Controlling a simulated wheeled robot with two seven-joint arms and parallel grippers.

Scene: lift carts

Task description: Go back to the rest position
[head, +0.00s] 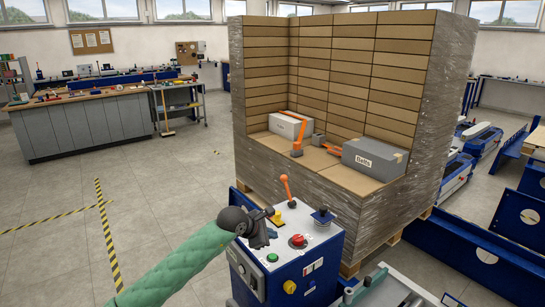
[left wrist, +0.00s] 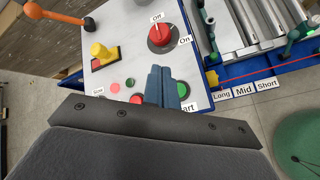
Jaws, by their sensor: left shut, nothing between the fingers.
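My left gripper (head: 266,228) hangs at the left side of the blue control box (head: 290,262), over its panel edge. In the left wrist view its blue fingers (left wrist: 161,88) are together with nothing between them. They hide part of the panel beside a green button (left wrist: 183,90) and a label. A red rotary switch (left wrist: 161,37) marked Off and On lies beyond the fingertips. The panel also has a yellow switch (head: 276,219) and an orange-knobbed lever (head: 286,187). Whether the fingers touch the panel cannot be told. My right gripper is in neither view.
A tall wrapped pallet stack (head: 340,215) stands behind the box, with a grey carton (head: 375,158) and a white carton (head: 291,126) in its recess. A roller conveyor (head: 385,290) lies close at right. The floor at left (head: 60,240) is clear.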

